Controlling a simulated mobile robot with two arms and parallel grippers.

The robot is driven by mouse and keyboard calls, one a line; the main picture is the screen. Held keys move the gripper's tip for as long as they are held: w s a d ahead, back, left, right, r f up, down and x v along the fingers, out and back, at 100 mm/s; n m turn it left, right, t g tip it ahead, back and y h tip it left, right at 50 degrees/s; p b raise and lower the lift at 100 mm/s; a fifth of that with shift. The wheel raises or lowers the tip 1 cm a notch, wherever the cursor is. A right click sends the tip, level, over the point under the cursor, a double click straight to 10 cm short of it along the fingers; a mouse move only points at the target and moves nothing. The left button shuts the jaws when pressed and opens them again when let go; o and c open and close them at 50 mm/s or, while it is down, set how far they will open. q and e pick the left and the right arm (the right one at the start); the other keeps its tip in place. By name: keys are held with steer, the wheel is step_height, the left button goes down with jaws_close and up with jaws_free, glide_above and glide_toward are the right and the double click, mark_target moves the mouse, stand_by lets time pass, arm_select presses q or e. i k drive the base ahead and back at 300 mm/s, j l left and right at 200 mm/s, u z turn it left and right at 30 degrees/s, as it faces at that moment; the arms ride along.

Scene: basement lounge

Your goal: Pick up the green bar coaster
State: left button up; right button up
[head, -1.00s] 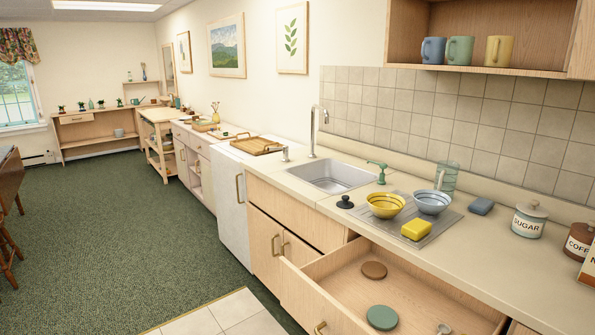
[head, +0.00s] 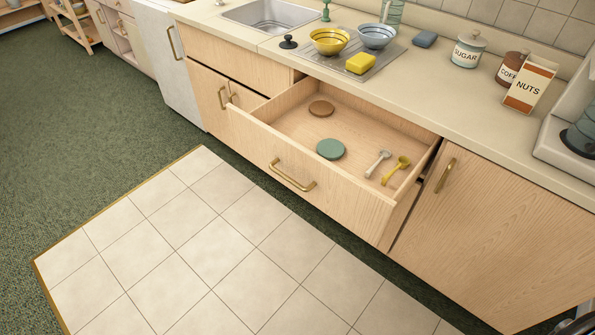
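The green bar coaster (head: 330,149) is a flat round disc lying in the open wooden drawer (head: 318,206), near its front panel. A brown round coaster (head: 321,108) lies behind it, towards the back left of the drawer. A grey scoop (head: 378,163) and a yellow scoop (head: 396,170) lie to the right of the green coaster. Neither of my grippers can be made out in the head view.
Above the drawer, the counter holds a yellow bowl (head: 330,40), a blue bowl (head: 376,36), a yellow sponge (head: 360,63), a sugar jar (head: 467,50) and a nuts box (head: 530,86). The tiled floor (head: 230,250) before the drawer is clear.

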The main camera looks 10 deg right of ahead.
mark_target(330, 149)
steer(key=z, duration=0.25)
steer(key=i+j+z, duration=0.25)
steer(key=z, duration=0.2)
steer(key=i+j+z, duration=0.15)
steer(key=j+z, duration=0.3)
steer(key=l, duration=0.15)
